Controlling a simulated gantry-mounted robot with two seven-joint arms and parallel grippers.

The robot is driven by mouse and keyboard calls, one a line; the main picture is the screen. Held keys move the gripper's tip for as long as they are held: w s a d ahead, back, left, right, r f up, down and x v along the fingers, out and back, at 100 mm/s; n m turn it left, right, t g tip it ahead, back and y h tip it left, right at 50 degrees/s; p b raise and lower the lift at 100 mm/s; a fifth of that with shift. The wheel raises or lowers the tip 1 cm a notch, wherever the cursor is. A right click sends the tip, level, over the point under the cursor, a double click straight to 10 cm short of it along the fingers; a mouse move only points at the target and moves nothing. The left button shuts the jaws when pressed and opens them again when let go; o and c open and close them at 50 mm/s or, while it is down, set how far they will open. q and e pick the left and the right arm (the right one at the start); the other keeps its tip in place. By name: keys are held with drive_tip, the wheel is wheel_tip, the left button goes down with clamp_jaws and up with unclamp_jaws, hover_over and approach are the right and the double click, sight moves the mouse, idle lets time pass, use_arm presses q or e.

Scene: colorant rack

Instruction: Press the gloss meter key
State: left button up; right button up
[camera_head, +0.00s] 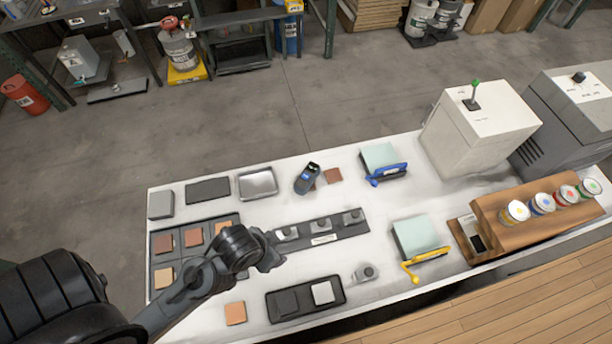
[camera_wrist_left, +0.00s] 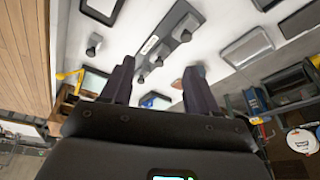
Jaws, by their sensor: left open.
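The gloss meter is most likely the dark handheld device with a blue screen (camera_head: 307,178), lying on the white table near its back edge, left of a small brown tile (camera_head: 333,175). Its key is too small to make out. My left gripper (camera_head: 275,250) is in front of and left of the device, over the left end of the grey rail, apart from the device. In the left wrist view its two fingers (camera_wrist_left: 158,85) are spread with nothing between them. The right finger seems to hide most of the device there. My right gripper is not in view.
The grey rail (camera_head: 322,239) holds several small knobbed pieces. A silver tray (camera_head: 257,184) lies left of the device, and a blue-handled unit (camera_head: 384,164) stands to its right. A yellow-handled unit (camera_head: 418,240) and wooden rack (camera_head: 545,225) stand farther right. Table between rail and device is clear.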

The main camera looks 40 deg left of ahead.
use_arm(q)
clamp_jaws()
idle(1.4)
